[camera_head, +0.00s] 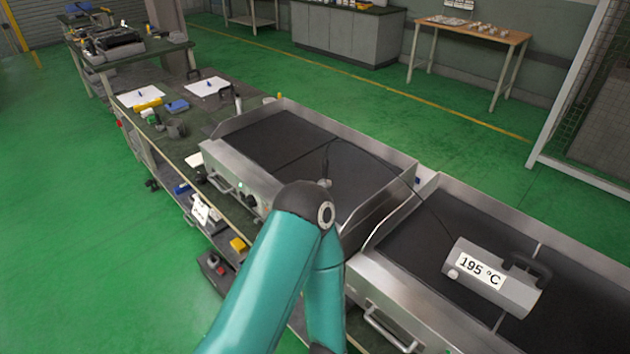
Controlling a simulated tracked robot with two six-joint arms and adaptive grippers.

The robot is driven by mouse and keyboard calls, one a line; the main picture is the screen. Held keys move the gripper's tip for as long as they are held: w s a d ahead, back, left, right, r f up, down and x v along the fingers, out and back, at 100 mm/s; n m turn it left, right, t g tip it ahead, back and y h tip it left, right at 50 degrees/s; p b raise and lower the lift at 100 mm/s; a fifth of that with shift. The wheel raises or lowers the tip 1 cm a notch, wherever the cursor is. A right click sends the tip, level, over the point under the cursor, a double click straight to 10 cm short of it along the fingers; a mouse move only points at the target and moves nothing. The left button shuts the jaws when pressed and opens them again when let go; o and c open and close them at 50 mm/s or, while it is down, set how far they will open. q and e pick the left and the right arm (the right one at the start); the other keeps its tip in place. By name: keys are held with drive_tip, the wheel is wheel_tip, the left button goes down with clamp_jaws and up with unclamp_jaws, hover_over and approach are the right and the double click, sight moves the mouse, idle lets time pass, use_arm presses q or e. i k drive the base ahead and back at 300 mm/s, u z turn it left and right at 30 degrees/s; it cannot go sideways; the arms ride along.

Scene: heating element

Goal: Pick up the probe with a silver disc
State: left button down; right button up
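The probe (326,163) appears as a thin dark upright stem on the left heating plate, just beyond the bent joint of my teal arm. A small silver disc (325,183) shows at its lower end, partly close behind the arm joint. A thin dark cable runs from the probe across the plate to a grey meter (492,276) that reads 195 °C. One of my arms, in teal, rises from the bottom centre and bends back down. Neither gripper is visible, so I cannot see any grip.
The left heating plate (275,140) has raised metal walls and a front handle. The right heating plate (411,245) carries the meter. A cluttered workbench (213,117) stands at the left. Green floor (60,240) is open further left.

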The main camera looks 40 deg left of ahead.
sight(325, 173)
drive_tip(key=u, duration=0.55)
drive_tip(key=k, duration=1.1)
drive_tip(key=u, duration=0.95)
drive_tip(key=i, duration=0.5)
drive_tip(key=u, duration=0.65)
drive_tip(key=i, duration=1.55)
drive_tip(key=z, duration=0.5)
